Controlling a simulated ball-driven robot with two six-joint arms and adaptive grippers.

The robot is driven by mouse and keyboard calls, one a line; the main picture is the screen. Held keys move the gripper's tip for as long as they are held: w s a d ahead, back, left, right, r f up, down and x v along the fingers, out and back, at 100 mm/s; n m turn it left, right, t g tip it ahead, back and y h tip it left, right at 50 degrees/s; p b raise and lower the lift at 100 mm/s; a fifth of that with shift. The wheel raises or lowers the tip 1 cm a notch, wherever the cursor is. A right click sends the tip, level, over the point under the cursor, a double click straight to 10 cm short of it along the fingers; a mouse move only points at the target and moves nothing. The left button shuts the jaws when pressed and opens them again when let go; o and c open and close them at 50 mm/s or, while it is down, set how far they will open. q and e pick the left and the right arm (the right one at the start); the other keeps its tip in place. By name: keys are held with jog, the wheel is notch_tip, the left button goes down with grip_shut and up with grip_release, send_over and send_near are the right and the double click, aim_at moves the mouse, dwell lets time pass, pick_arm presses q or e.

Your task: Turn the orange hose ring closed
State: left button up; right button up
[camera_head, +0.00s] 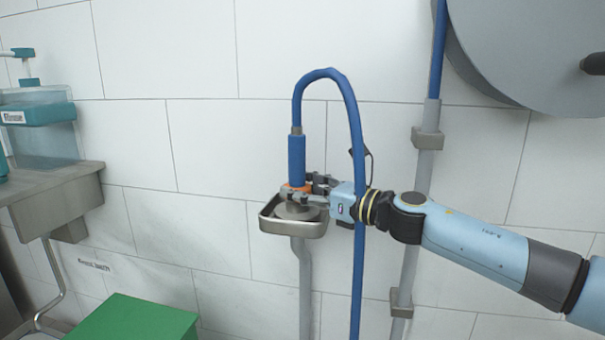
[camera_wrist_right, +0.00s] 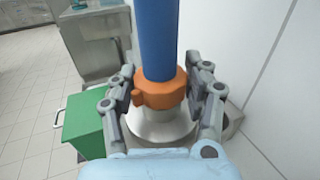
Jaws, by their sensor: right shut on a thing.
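The orange hose ring (camera_wrist_right: 160,88) sits around the lower end of the blue hose (camera_wrist_right: 158,35), above a round grey metal base (camera_wrist_right: 160,132). A small orange lug sticks out on the ring's left side in the right wrist view. In the head view the ring (camera_head: 291,188) is mostly hidden by my right gripper (camera_head: 300,190). My right gripper's fingers stand on both sides of the ring, and it is shut on it; the fingers also show in the right wrist view (camera_wrist_right: 162,85). The hose is upright above the ring. My left gripper is not in view.
A metal tray (camera_head: 293,230) on the wall surrounds the base. The hose loops over and hangs down in front of my right wrist. A green box (camera_head: 135,320) stands low at the left, below a metal sink (camera_head: 55,195). A grey reel (camera_head: 530,50) is at upper right.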

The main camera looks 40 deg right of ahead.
jog(key=m+h+p, duration=0.1)
jog(key=h+p, duration=0.1)
jog(key=m+h+p, duration=0.1)
jog(key=h, duration=0.1)
jog(key=shift+a+r+m+t+p, duration=0.15)
jog(key=shift+r+m+t+p, duration=0.15)
jog(key=shift+r+t+p, duration=0.1)
jog(key=m+h, duration=0.1)
jog(key=m+h+p, duration=0.1)
jog(key=shift+a+f+h+p, duration=0.1)
jog(key=shift+f+h+p, duration=0.2)
jog(key=shift+h, duration=0.1)
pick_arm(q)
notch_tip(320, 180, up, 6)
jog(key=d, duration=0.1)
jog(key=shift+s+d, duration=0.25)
pick_arm(e)
jog(key=shift+m+h, duration=0.5)
jog(key=shift+h, duration=0.5)
pick_arm(q)
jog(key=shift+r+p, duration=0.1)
jog(key=shift+p, duration=0.2)
pick_arm(e)
jog(key=shift+f+h, duration=0.1)
jog(key=shift+h, duration=0.2)
jog(key=o, duration=1.2)
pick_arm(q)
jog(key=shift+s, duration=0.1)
pick_arm(e)
jog(key=shift+s, duration=0.15)
